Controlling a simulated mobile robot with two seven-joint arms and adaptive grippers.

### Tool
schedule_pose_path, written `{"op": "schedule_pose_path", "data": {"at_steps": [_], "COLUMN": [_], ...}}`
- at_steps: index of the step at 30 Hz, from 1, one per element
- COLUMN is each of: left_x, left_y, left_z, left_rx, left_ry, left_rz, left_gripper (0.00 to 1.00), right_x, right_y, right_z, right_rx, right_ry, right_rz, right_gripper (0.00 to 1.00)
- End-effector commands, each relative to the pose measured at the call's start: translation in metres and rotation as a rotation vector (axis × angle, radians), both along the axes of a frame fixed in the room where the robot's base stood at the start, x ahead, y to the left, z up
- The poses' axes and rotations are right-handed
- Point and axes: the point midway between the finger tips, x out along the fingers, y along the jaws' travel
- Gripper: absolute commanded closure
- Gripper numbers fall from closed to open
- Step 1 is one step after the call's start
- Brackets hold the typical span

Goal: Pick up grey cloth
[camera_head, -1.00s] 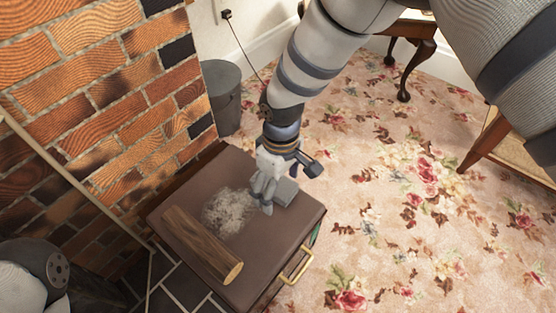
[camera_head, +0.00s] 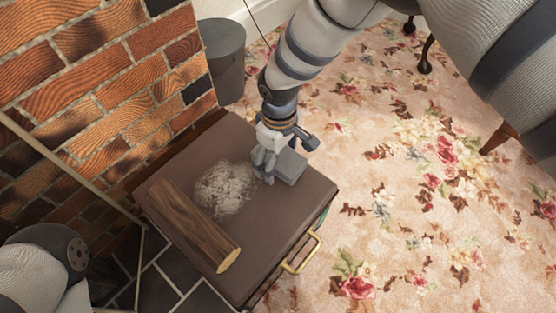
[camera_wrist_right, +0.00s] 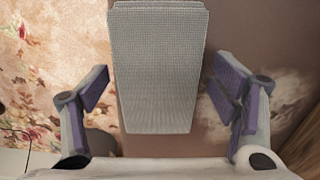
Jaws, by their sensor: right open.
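The grey cloth (camera_head: 291,167) is a folded, flat block on the brown box top (camera_head: 262,224), near its far right edge. My right gripper (camera_head: 265,170) is just left of the cloth and low over the top in the head view. In the right wrist view, the woven cloth (camera_wrist_right: 158,70) lies between the two spread fingers of the right gripper (camera_wrist_right: 160,112), with a gap on each side. The fingers are open and hold nothing. My left arm shows at the lower left, but its gripper is out of view.
A wooden log (camera_head: 195,227) and a patch of pale ash (camera_head: 225,188) share the box top. A gold handle (camera_head: 301,252) sticks out at the front. A grey bucket (camera_head: 224,58) and brick wall (camera_head: 100,75) stand behind; floral carpet (camera_head: 400,200) is open at right.

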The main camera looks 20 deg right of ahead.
Motion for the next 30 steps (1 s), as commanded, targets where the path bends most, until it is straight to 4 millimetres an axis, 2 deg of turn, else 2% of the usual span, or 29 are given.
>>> {"op": "schedule_pose_path", "data": {"at_steps": [5, 9, 12, 20, 23, 26, 28, 30], "left_x": [0.0, 0.0, 0.0, 0.0, 0.001, 0.004, 0.008, 0.012], "left_y": [0.0, 0.0, 0.0, 0.0, 0.0, 0.0, 0.0, 0.0], "left_z": [0.001, 0.001, 0.001, 0.001, 0.003, 0.009, 0.015, 0.025], "left_rx": [0.0, 0.001, 0.001, 0.001, 0.001, 0.002, 0.003, 0.004], "left_ry": [0.0, 0.0, -0.001, -0.001, -0.006, -0.021, -0.037, -0.054], "left_rz": [0.0, 0.001, 0.001, 0.001, 0.001, 0.003, 0.005, 0.005], "left_gripper": [0.7, 0.7, 0.7, 0.7, 0.7, 0.7, 0.7, 0.7], "right_x": [0.001, 0.001, 0.001, 0.001, 0.001, 0.002, 0.003, -0.012], "right_y": [0.0, 0.0, 0.0, 0.0, 0.0, 0.0, 0.0, 0.006], "right_z": [0.002, 0.002, 0.002, 0.002, 0.008, 0.025, 0.043, 0.06], "right_rx": [0.0, 0.0, 0.0, 0.0, 0.0, 0.0, 0.0, -0.001], "right_ry": [-0.005, -0.004, -0.004, -0.004, -0.005, -0.009, -0.011, -0.01], "right_rz": [0.0, 0.0, 0.0, -0.001, -0.001, -0.001, 0.0, 0.003], "right_gripper": [0.2, 0.52, 0.71, 0.71, 0.71, 0.71, 0.71, 0.71]}}
